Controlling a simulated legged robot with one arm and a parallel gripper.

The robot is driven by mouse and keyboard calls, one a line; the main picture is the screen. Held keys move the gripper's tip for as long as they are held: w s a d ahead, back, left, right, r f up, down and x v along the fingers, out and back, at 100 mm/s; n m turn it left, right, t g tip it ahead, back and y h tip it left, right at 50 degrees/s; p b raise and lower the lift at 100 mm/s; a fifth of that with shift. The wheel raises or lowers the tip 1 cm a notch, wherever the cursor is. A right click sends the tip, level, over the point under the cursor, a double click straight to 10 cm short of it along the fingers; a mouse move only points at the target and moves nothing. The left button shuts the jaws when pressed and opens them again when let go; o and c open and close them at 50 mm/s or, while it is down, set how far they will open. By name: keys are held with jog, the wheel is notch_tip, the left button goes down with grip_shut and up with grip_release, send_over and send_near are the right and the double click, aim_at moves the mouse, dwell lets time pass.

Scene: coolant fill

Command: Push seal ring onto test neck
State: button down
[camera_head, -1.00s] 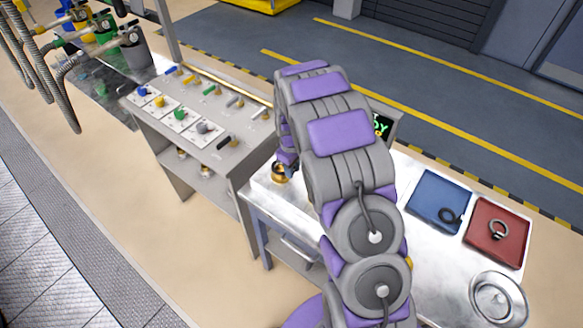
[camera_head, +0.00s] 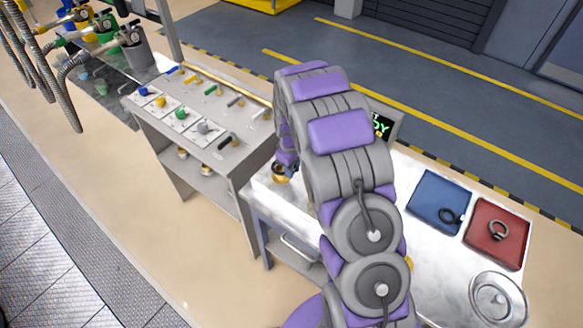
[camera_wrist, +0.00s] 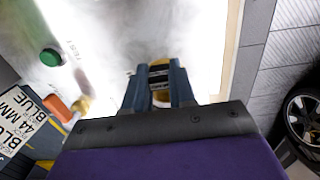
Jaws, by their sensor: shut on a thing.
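The brass test neck (camera_head: 279,175) stands at the left end of the metal bench, partly hidden by my arm. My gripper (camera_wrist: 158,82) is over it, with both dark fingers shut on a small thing. I take this to be the seal ring; it is mostly hidden, showing only as a dark piece with a brass-coloured band between the fingers in the wrist view. Brass also shows low between the fingers (camera_wrist: 161,97). I cannot tell whether the ring is seated around the neck or only resting on its top.
A green button (camera_wrist: 50,57) and an orange-handled valve (camera_wrist: 58,106) are left of my gripper in the wrist view. Blue (camera_head: 428,191) and red (camera_head: 482,249) trays hold rings, beside a round metal dish (camera_head: 497,299). A valve stand (camera_head: 215,125) is left of the bench.

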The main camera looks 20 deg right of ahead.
jog(key=shift+f, duration=2.05)
dwell(0.6)
jog(key=c, duration=0.9)
grip_release()
jog(key=shift+o, duration=0.2)
jog(key=shift+r, duration=0.1)
notch_tip(320, 180, up, 17)
jog(key=p, duration=0.1)
jog(key=shift+w+a, duration=0.15)
jog(key=shift+r, duration=0.1)
jog(key=s+a+r+m+b, duration=0.1)
jog(key=s+r+m, duration=0.1)
jog(key=s, duration=1.1)
jog(key=s+a+r+m+g+b, duration=0.1)
jog(key=s+a+r+m, duration=0.1)
jog(key=s, duration=1.1)
jog(key=s+a+r+m+b, duration=0.1)
jog(key=s+r+m+b, duration=0.1)
jog(key=s, duration=1.2)
jog(key=shift+a+r+m+g, duration=0.2)
jog(key=shift+r+m+g, duration=0.1)
jog(key=shift+m, duration=0.3)
